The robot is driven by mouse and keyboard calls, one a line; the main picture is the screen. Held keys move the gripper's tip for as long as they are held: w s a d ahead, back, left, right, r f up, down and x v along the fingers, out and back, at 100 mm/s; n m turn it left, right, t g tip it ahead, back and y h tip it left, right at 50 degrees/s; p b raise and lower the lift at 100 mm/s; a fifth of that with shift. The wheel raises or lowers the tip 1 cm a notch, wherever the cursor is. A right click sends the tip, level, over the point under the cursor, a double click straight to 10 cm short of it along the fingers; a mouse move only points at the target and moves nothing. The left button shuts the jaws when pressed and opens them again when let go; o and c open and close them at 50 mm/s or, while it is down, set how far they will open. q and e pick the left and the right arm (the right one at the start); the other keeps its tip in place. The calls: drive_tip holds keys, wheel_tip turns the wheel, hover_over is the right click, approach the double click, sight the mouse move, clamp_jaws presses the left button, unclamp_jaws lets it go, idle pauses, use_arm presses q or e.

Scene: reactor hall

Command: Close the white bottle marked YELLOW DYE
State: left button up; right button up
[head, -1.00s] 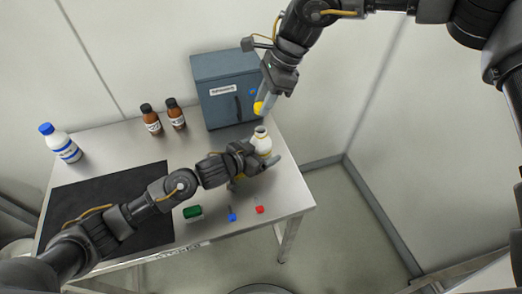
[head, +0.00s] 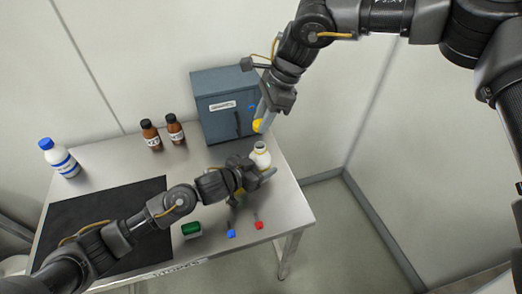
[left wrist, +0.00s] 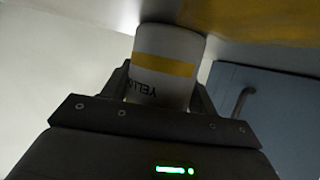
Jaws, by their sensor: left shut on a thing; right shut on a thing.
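The white bottle marked YELLOW DYE (head: 262,158) stands upright near the table's right edge, its neck open. In the left wrist view the bottle (left wrist: 166,66) shows a yellow band and part of its lettering, between the fingers. My left gripper (head: 264,174) is shut on its body and hides its lower part. My right gripper (head: 262,114) is shut on a yellow cap (head: 257,126), held above the bottle mouth with a gap between them.
A blue-grey cabinet (head: 223,92) stands close behind the bottle. Two brown bottles (head: 151,136) and a blue-capped white bottle (head: 61,158) stand at the back left. A green block (head: 191,229), a blue piece (head: 231,234) and a red piece (head: 259,225) lie in front, beside a black mat (head: 70,220).

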hover_over(259, 145)
drive_tip(key=d, duration=0.1)
drive_tip(key=shift+f, duration=2.25)
drive_tip(key=shift+f, duration=0.1)
drive_tip(key=shift+f, duration=0.8)
drive_tip(key=shift+f, duration=0.55)
